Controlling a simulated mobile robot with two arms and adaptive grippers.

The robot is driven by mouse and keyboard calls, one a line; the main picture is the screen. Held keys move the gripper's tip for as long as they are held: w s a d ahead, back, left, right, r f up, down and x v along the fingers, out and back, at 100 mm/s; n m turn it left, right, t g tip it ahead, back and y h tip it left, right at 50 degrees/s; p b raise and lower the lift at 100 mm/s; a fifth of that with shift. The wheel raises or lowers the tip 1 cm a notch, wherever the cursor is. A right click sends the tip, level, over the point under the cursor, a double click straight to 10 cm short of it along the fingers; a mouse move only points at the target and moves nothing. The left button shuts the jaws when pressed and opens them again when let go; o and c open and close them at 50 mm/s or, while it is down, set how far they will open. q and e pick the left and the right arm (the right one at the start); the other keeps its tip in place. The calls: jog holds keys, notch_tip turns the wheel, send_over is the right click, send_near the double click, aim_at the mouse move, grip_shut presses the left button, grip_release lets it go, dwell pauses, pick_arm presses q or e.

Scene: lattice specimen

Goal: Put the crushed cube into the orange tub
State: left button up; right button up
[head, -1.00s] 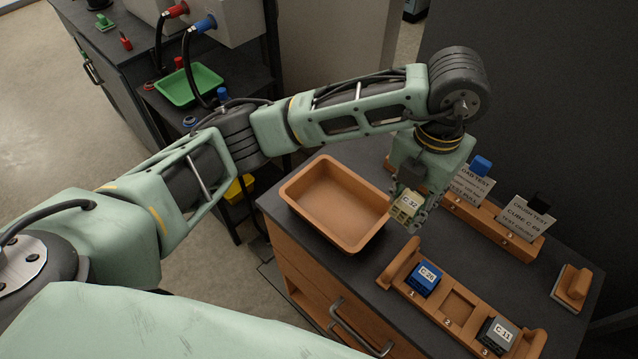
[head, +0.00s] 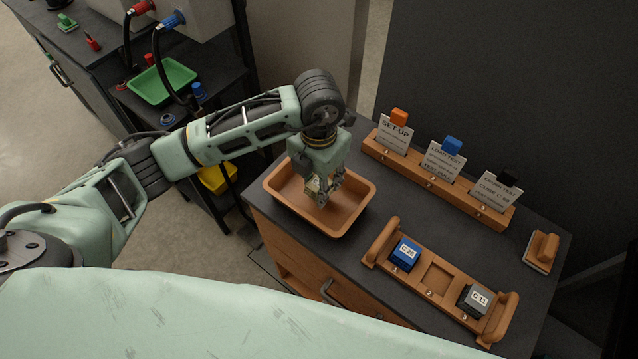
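The orange tub (head: 361,204) stands at the left end of the dark bench top. My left gripper (head: 324,194) points down into the tub, with its fingers around a small pale yellow lattice cube (head: 313,187). The cube is partly hidden by the fingers and is low, inside the tub's rim. I cannot tell whether it touches the tub floor. A blue cube marked C-28 (head: 405,253) and a grey cube marked C-11 (head: 473,300) sit in slots 1 and 3 of a wooden rack (head: 384,243). My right gripper is out of view.
The rack's middle slot (head: 437,281) is empty. A card holder (head: 412,170) with three cards stands along the back of the bench. A wooden-handled block (head: 541,251) lies at the right. A green tray (head: 163,82) is on the far bench.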

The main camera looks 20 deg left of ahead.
pick_arm(q)
notch_tip(320, 180, down, 2)
jog(key=shift+f+p, duration=0.1)
jog(key=shift+p, duration=0.25)
jog(key=shift+f, duration=0.15)
jog(key=shift+f+b, duration=0.25)
jog(key=shift+b, duration=0.1)
jog(key=o, duration=1)
jog(key=shift+r, duration=0.1)
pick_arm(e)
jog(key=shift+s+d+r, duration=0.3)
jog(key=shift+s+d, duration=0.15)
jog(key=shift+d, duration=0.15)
